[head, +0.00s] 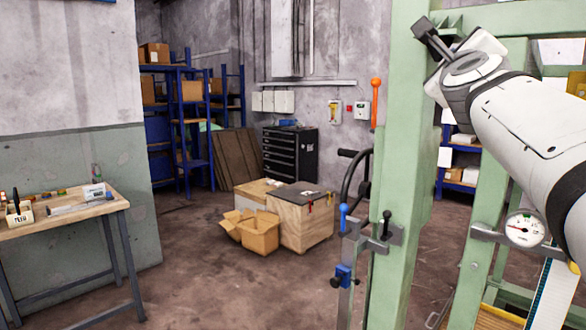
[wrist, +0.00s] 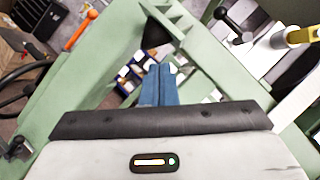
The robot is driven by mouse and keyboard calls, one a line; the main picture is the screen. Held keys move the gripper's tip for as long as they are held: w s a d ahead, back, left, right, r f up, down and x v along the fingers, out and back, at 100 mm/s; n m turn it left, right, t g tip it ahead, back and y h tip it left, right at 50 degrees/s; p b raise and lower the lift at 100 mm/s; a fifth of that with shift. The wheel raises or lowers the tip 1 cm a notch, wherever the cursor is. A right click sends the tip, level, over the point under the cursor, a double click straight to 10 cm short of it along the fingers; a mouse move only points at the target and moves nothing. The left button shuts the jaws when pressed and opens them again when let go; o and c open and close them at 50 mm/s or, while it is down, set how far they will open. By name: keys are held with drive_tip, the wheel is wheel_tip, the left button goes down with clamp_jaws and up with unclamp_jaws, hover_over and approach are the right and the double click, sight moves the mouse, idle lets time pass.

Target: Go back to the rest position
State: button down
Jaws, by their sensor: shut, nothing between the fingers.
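My gripper (wrist: 159,72) shows in the wrist view as two blue fingers close together, shut and empty. The fingers point over the green machine frame (wrist: 95,75), with small bins on the floor or a shelf beyond them. In the head view my white arm comes in from the right and crosses in front of the green frame (head: 405,150). The fingers cannot be made out in the head view. I cannot tell whether the arm or gripper touches the frame.
An orange lever (head: 376,95) and a pressure gauge (head: 524,230) are on or beside the frame. A black-knobbed lever (wrist: 232,25) is near my gripper. A workbench (head: 70,213) stands at left, and boxes (head: 305,222) sit mid-floor. The floor between is clear.

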drive_tip(key=s+a+f+n+g+y+p, duration=0.1)
drive_tip(key=a+f+n+g+y, duration=0.25)
drive_tip(key=f+n, duration=0.45)
drive_tip(key=a+f+n+g+y, duration=0.2)
drive_tip(key=a+f+n, duration=0.3)
drive_tip(key=f, duration=0.6)
drive_tip(key=s+a+f+n+g+y+p, duration=0.1)
drive_tip(key=a+f+n+g+y, duration=0.25)
drive_tip(key=f+n, duration=0.45)
drive_tip(key=s+a+f+n+g+h+p, duration=0.1)
drive_tip(key=s+f+n+g, duration=0.7)
drive_tip(key=s+f, duration=0.9)
wheel_tip(320, 180, down, 5)
drive_tip(key=shift+s+a+n, duration=0.2)
drive_tip(key=shift+s+n, duration=0.2)
drive_tip(key=shift+n, duration=0.1)
